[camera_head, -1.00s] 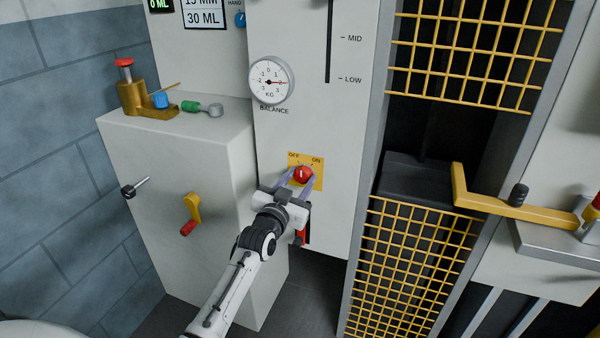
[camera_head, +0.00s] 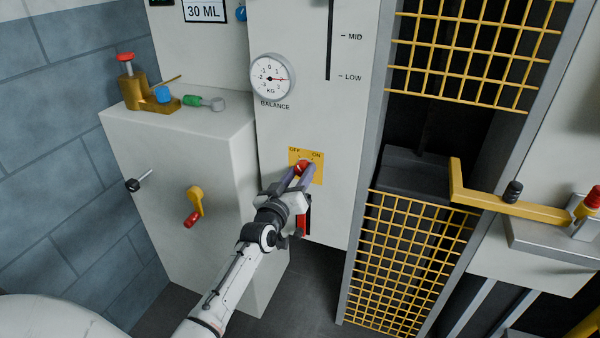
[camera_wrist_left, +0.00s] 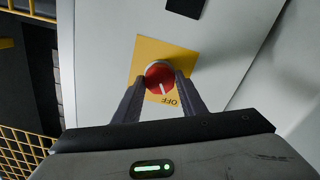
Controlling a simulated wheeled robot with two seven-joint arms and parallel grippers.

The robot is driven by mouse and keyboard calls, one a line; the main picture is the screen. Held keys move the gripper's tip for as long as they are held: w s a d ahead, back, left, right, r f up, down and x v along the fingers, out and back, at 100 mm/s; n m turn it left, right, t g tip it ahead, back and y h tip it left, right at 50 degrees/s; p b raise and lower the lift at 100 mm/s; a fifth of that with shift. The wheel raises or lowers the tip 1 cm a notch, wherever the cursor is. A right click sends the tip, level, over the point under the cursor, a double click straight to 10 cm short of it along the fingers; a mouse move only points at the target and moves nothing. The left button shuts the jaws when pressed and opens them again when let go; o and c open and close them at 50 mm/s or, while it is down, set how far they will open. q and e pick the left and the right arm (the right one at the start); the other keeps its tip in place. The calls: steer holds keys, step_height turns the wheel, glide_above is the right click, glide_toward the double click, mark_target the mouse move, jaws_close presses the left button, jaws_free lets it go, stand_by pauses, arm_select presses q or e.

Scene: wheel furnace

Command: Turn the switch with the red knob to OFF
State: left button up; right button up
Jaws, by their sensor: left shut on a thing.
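The red knob (camera_head: 302,166) sits on a yellow plate (camera_head: 318,172) marked OFF at left and ON at right, low on the pale cabinet front. My left gripper (camera_head: 303,171) is shut on the knob, with one finger on each side. In the left wrist view, the knob (camera_wrist_left: 160,74) is between the two grey fingers. Its white line points down the picture, close to the OFF label (camera_wrist_left: 170,100). The ON label is hidden in that view. My right gripper is not in view.
A round balance gauge (camera_head: 272,78) is above the plate. A yellow crank with a red handle (camera_head: 194,206) is on the lower cabinet at left. A yellow mesh guard (camera_head: 415,255) and a yellow lever arm (camera_head: 505,206) are at right.

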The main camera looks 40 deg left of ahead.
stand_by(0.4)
arm_select(q)
steer(key=o, duration=1)
steer(key=p+v, duration=0.1)
steer(key=v, duration=0.9)
steer(key=shift+s, duration=0.2)
steer(key=s+d+f+m+g+h, duration=0.2)
steer(key=s+d+f+m+g, duration=0.1)
steer(key=s+d+f, duration=0.3)
steer(key=s+d+f+m+g+h, duration=0.2)
steer(key=s+d+f+m+g, duration=0.1)
steer(key=s+d+f, duration=0.4)
steer(key=s+d+f+m+g+h+p, duration=0.1)
steer(key=s+d+f+m+g+h, duration=0.1)
steer(key=s+d+f, duration=0.4)
steer(key=shift+s+d+f+m+g+h, duration=0.15)
steer(key=shift+s+d+m, duration=0.15)
steer(key=shift+s+d, duration=0.55)
steer(key=shift+s+d+f+m+g+h, duration=0.1)
steer(key=shift+s+d+f+m+h, duration=0.2)
steer(key=shift+s, duration=1.05)
steer(key=shift+s+d+r+m+g+h, duration=0.15)
steer(key=shift+s+d+m, duration=0.15)
steer(key=shift+s+d, duration=0.55)
